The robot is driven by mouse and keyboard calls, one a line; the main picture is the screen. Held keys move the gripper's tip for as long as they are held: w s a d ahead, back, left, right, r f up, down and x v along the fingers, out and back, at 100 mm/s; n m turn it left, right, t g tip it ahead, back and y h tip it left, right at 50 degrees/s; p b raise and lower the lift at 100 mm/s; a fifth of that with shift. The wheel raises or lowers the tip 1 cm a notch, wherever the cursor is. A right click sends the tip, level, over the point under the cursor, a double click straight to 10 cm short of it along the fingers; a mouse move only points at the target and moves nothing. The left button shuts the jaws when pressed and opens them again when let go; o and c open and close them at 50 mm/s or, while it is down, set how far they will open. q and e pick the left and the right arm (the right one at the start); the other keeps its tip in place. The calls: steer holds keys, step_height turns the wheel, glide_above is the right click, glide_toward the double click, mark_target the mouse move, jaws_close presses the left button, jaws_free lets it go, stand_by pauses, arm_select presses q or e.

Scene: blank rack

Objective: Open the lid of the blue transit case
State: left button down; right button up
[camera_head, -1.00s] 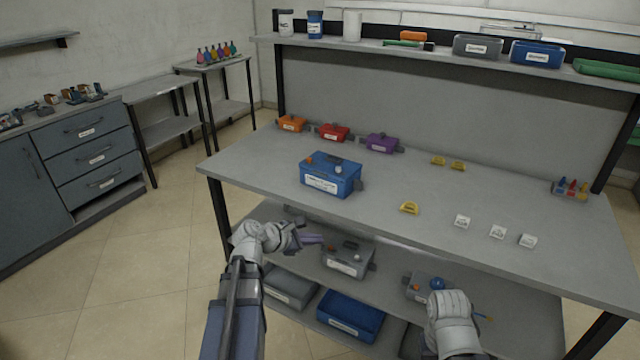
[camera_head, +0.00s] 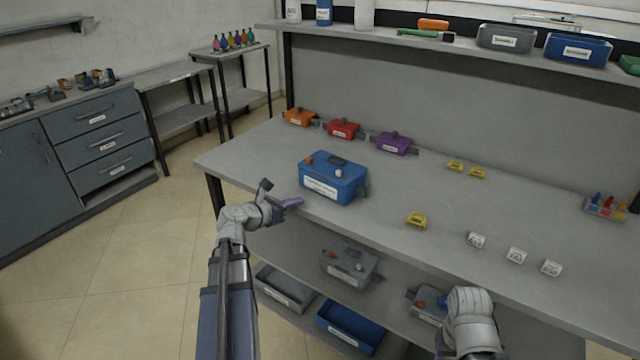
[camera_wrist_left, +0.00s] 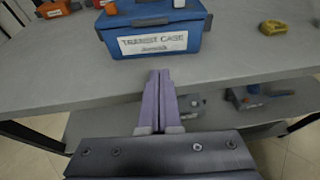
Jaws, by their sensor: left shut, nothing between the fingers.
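The blue transit case (camera_head: 333,180) stands on the grey workbench near its front left part, with its lid down. It has a white label on its front, a dark handle on top and small orange and white knobs. In the left wrist view the case (camera_wrist_left: 155,32) is straight ahead, its label reading "TRANSIT CASE". My left gripper (camera_head: 296,203) has purple fingers, is shut and empty, and is at the bench's front edge just short of the case, not touching it. In the left wrist view the fingers (camera_wrist_left: 159,85) point at the case front. My right gripper's fingers are hidden; only that arm's wrist shows low right.
Orange (camera_head: 299,117), red (camera_head: 343,129) and purple (camera_head: 394,143) small cases stand behind the blue case. Yellow pieces (camera_head: 416,220) and white labelled blocks (camera_head: 516,256) lie to the right. A lower shelf holds a grey case (camera_head: 350,264) and bins.

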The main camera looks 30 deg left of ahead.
mark_target(323, 183)
arm_select(q)
steer(key=b+x, duration=0.3)
steer(key=x, duration=0.6)
steer(key=shift+w+f, duration=0.3)
steer(key=shift+w, duration=0.05)
step_height(323, 183, up, 3)
steer(key=p, duration=0.2)
steer(key=shift+w+d+r+p, duration=0.1)
steer(key=shift+p, duration=0.25)
steer(key=shift+r+p, duration=0.5)
steer(key=shift+p, duration=0.05)
